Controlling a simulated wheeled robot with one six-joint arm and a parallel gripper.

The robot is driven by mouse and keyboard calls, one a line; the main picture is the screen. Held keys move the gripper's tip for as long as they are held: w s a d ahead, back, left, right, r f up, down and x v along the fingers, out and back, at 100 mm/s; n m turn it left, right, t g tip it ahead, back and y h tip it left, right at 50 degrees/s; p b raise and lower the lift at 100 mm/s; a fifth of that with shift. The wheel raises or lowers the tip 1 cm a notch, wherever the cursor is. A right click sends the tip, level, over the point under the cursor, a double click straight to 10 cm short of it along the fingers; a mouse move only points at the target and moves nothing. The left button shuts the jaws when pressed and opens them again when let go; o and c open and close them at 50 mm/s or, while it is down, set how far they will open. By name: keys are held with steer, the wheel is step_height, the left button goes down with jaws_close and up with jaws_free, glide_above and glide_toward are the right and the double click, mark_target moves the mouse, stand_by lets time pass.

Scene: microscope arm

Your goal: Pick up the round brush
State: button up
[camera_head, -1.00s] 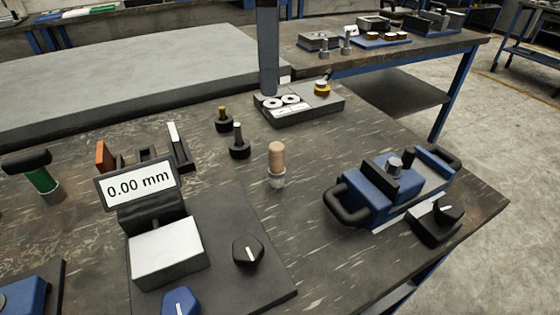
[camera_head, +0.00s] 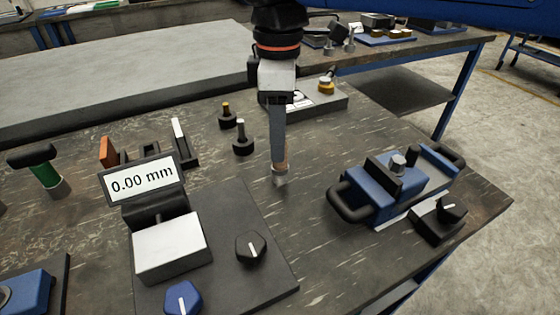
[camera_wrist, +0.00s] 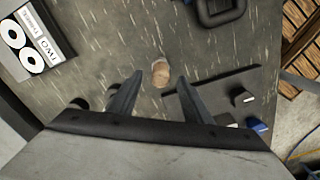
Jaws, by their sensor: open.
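The round brush (camera_head: 280,179) stands upright on the dark bench, with a pale wooden handle and a grey bristle end at the bottom. In the head view, my gripper (camera_head: 279,158) hangs pointing down in front of it and hides most of the handle. In the wrist view, the brush (camera_wrist: 160,73) shows from above, in line with the gap between the two fingertips. The fingers are apart and nothing is gripped. I cannot tell how far above or around the handle the fingertips are.
A black knob-topped post (camera_head: 242,140) stands left of the brush. A display unit (camera_head: 142,181) on a dark plate with a black knob (camera_head: 250,248) is at front left. A blue handled device (camera_head: 385,187) is to the right. A grey box (camera_head: 325,106) stands behind.

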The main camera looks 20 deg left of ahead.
steer(key=shift+f, duration=1.4)
steer(key=shift+d, duration=0.1)
jaws_close()
steer(key=shift+r, duration=0.15)
step_height(320, 180, up, 10)
steer(key=shift+f, duration=0.1)
